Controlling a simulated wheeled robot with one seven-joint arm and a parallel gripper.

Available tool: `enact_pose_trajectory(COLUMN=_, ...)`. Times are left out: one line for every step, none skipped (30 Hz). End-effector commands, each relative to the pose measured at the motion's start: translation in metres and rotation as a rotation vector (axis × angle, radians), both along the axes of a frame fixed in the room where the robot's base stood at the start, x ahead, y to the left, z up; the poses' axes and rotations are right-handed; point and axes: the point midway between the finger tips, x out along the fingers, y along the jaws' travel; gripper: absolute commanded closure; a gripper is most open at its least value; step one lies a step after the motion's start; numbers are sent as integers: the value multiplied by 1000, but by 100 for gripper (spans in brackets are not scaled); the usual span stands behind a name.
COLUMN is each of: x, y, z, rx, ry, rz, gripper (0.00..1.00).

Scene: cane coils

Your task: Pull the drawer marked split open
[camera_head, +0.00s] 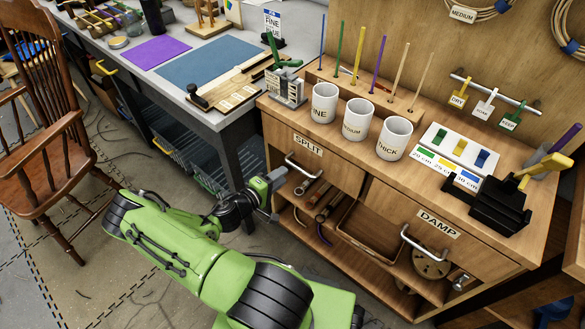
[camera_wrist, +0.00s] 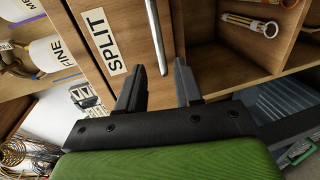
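The drawer marked SPLIT (camera_head: 335,169) is the left drawer of the wooden cabinet, and its front looks flush and shut. Its metal bar handle (camera_head: 302,168) sits below the label. In the wrist view the SPLIT label (camera_wrist: 103,40) and the handle (camera_wrist: 156,35) show close up. My gripper (camera_head: 277,182) is near the left end of the handle. In the wrist view my gripper (camera_wrist: 160,82) is open, with its two dark fingers apart and the handle's end in line with the gap. I cannot tell whether the fingers reach around it or touch it.
The DAMP drawer (camera_head: 438,222) is to the right with its own handle. An open shelf with rolled cane (camera_head: 318,200) lies below. White cups (camera_head: 359,120) stand on the cabinet top. A wooden chair (camera_head: 45,130) is at left, with open floor between it and the cabinet.

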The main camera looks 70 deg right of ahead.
Motion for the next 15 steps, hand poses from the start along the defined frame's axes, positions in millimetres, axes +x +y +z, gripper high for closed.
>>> enact_pose_trajectory(x=-6, y=-12, z=-5, rx=-2, ry=-1, rz=-6, gripper=65)
enact_pose_trajectory(x=-9, y=-18, z=-7, rx=-1, ry=-2, rz=-6, gripper=65)
enact_pose_trajectory(x=-13, y=-27, z=-9, rx=-1, ry=-2, rz=-5, gripper=65)
enact_pose_trajectory(x=-16, y=-34, z=-10, rx=-1, ry=-3, rz=-6, gripper=65)
enact_pose_trajectory(x=-18, y=-40, z=-12, rx=0, ry=-2, rz=-5, gripper=65)
enact_pose_trajectory(x=-22, y=-47, z=-13, rx=-1, ry=-2, rz=-5, gripper=65)
enact_pose_trajectory(x=-24, y=-52, z=-14, rx=-1, ry=-1, rz=-3, gripper=65)
enact_pose_trajectory(x=-25, y=-57, z=-15, rx=-1, ry=-2, rz=-3, gripper=65)
enact_pose_trajectory(x=-27, y=-62, z=-16, rx=0, ry=-2, rz=-3, gripper=65)
enact_pose_trajectory(x=-29, y=-65, z=-17, rx=2, ry=-1, rz=-3, gripper=65)
enact_pose_trajectory(x=-29, y=-67, z=-17, rx=2, ry=-2, rz=-1, gripper=65)
enact_pose_trajectory(x=-30, y=-70, z=-17, rx=1, ry=-1, rz=-1, gripper=65)
enact_pose_trajectory(x=-31, y=-71, z=-17, rx=1, ry=-1, rz=0, gripper=65)
enact_pose_trajectory(x=-31, y=-72, z=-17, rx=1, ry=0, rz=0, gripper=65)
enact_pose_trajectory(x=-31, y=-72, z=-17, rx=1, ry=0, rz=0, gripper=65)
